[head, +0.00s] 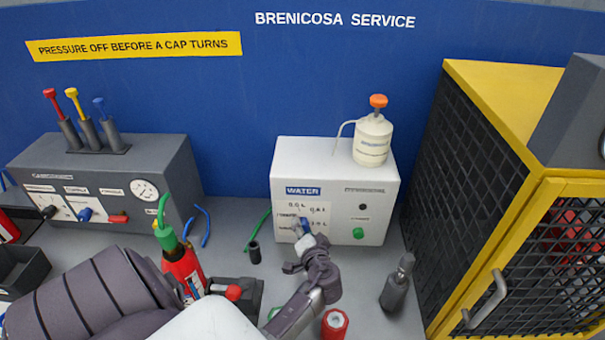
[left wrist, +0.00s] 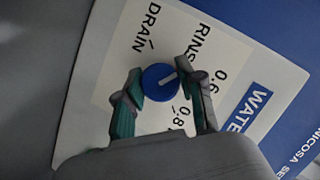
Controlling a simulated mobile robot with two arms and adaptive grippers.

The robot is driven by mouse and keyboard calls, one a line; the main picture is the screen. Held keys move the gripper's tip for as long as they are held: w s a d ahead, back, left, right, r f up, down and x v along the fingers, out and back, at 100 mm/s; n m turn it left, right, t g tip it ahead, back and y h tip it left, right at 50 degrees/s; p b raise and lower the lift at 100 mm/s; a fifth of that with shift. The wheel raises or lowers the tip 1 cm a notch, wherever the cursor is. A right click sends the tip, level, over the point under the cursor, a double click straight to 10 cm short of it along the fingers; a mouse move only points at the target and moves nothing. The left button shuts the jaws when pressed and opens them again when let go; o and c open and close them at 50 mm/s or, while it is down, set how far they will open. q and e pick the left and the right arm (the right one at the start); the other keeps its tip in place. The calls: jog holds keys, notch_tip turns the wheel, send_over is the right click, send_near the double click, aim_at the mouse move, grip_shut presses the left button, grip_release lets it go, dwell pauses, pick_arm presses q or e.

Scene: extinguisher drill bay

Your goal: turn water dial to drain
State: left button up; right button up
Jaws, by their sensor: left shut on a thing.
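The white water unit (head: 385,200) stands against the back wall. Its blue water dial (head: 306,224) is on the left of the front panel, partly covered by my left gripper (head: 306,238) in the head view. In the left wrist view the blue dial (left wrist: 154,86) sits between the two fingers of my left gripper (left wrist: 160,80), which is shut on it. The dial's white mark lies toward the side between the rinse label and 0.6; I cannot tell the exact setting. The DRAIN label (left wrist: 147,29) is readable and uncovered. My right gripper is not in view.
A red extinguisher (head: 184,270) with a green top stands left of my arm. A grey bottle (head: 396,290) and yellow-framed mesh cage (head: 470,170) are right. A grey unit with levers (head: 155,160) stands left. A cream bottle (head: 372,140) tops the water unit.

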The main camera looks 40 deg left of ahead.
aim_at(305, 197)
pick_arm(q)
jog(key=shift+f+n+t+h+b, duration=0.1)
jog(key=shift+n+t+h+b, duration=0.2)
jog(key=shift+n+h+b, duration=0.6)
jog(key=n+h+b, duration=0.1)
jog(key=n, duration=0.2)
jog(key=shift+t, duration=0.3)
jog(key=shift+s+r+n+t+h, duration=0.1)
jog(key=shift+r+n+t+h, duration=0.1)
jog(key=shift+n+t+h, duration=0.75)
jog(key=n+t+h+p, duration=0.1)
jog(key=n, duration=0.3)
jog(key=shift+p, duration=0.3)
jog(key=shift+f, duration=0.1)
jog(key=o, duration=1.1)
jog(key=shift+o, duration=0.2)
notch_tip(305, 197, up, 10)
